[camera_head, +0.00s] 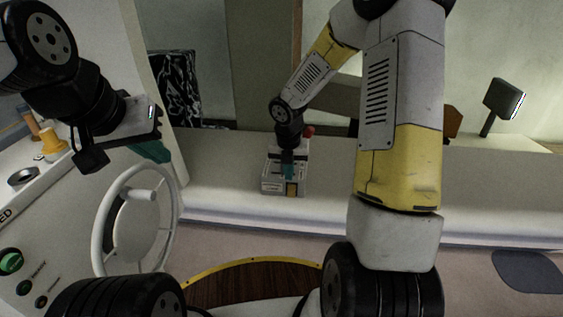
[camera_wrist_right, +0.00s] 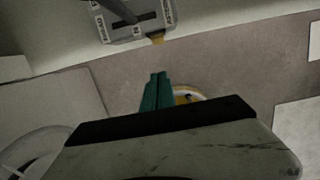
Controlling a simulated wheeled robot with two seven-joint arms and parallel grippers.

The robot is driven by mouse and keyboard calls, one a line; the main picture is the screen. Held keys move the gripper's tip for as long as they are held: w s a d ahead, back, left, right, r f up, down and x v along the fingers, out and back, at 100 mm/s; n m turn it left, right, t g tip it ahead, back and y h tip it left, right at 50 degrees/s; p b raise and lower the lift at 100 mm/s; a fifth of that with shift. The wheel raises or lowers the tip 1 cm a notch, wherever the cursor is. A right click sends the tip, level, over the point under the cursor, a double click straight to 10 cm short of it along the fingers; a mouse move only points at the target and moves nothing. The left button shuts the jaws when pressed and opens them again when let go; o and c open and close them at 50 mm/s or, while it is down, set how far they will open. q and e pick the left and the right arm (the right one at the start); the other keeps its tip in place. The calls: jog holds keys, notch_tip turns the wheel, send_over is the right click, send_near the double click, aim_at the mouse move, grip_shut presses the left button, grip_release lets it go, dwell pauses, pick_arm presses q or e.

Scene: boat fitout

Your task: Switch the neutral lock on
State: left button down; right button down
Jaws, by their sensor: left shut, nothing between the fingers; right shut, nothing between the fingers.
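The control box (camera_head: 270,188) is a small grey-white unit on the white ledge, with a red-knobbed lever (camera_head: 308,131) rising behind it. In the right wrist view the box (camera_wrist_right: 128,30) shows at the top, with a dark slot, printed labels and a lever. A small yellow-orange tab (camera_wrist_right: 157,38) sticks out from its near edge; I cannot read its setting. My left gripper (camera_head: 151,151) is shut and empty above the steering wheel.
The white steering wheel (camera_head: 100,222) and a console with a green button (camera_head: 10,262) are at the left. A dark square-headed post (camera_head: 503,98) stands at the back right. The white ledge is clear between wheel and box.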

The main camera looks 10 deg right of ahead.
jog(key=shift+s+d+f, duration=0.1)
jog(key=shift+f, duration=0.2)
jog(key=shift+f, duration=0.1)
send_near(290, 190)
jog(key=s+f, duration=0.4)
jog(key=f, duration=0.1)
jog(key=w+f, duration=0.2)
jog(key=shift+w+f, duration=0.15)
jog(key=shift+w, duration=0.15)
jog(key=shift+w+f, duration=0.25)
jog(key=shift+w, duration=0.25)
